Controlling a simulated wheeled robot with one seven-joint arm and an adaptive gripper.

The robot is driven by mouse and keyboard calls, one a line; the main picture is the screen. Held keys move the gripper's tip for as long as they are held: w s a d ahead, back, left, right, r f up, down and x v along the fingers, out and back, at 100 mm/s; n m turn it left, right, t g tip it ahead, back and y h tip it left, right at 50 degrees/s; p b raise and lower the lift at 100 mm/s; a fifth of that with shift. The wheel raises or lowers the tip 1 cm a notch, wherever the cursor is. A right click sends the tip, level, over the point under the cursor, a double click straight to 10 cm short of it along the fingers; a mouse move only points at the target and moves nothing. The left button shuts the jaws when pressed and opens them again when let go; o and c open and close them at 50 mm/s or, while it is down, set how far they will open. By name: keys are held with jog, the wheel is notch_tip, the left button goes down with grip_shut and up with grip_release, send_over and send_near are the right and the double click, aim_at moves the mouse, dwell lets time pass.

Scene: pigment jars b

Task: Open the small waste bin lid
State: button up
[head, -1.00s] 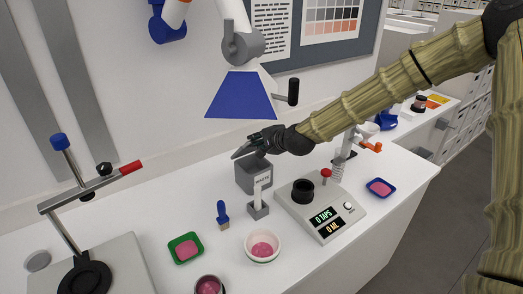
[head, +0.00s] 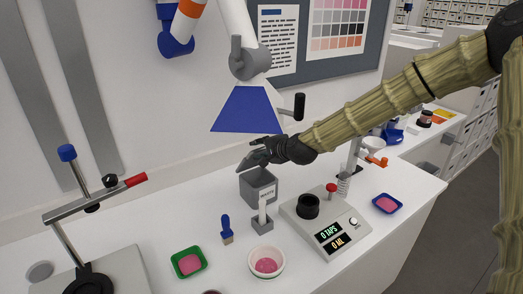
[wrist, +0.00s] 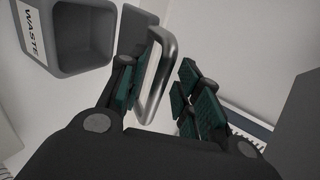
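The small grey waste bin (head: 257,189) stands on the white counter, with my gripper (head: 253,160) just above its top. In the wrist view the bin (wrist: 75,62) shows its "WASTE" label and a hollow interior, so its mouth is uncovered. A grey panel (wrist: 136,27) beside the mouth appears to be the raised lid. A shiny metal bar handle (wrist: 158,75) stands between the fingers of my gripper (wrist: 160,85). The fingers are apart, with a gap on the handle's right side. The handle is close to the left finger; contact is unclear.
A small grey stand (head: 263,222) is in front of the bin. A scale (head: 326,222) with a black cup stands to the right. A blue hood (head: 246,110) hangs above.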

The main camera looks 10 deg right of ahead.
jog(key=v, duration=1.2)
dwell(0.3)
jog(key=shift+f+b, duration=0.3)
jog(key=shift+f, duration=0.05)
jog(key=c, duration=0.6)
jog(key=f+t+b, duration=0.1)
jog(key=f+b, duration=0.1)
jog(key=b, duration=0.1)
jog(key=f+t+y+b, duration=0.1)
jog(key=f+b, duration=0.2)
jog(key=f+t+b, duration=0.1)
jog(key=f+b, duration=0.2)
jog(key=shift+w+d+f+t+y+b, duration=0.1)
jog(key=shift+w+d+t+y+b, duration=0.2)
jog(key=shift+d+b, duration=0.1)
grip_shut()
jog(key=s+d+f+t+y+b, duration=0.2)
jog(key=s+d+f+t+b, duration=0.3)
jog(key=b, duration=0.5)
jog(key=w+a+r+t+p, duration=0.1)
jog(key=w+a+r+p, duration=0.2)
jog(key=w, duration=0.9)
notch_tip(320, 180, up, 4)
jog(key=shift+w+a+f, duration=0.15)
jog(key=shift+w+a, duration=0.1)
jog(key=shift+a, duration=0.95)
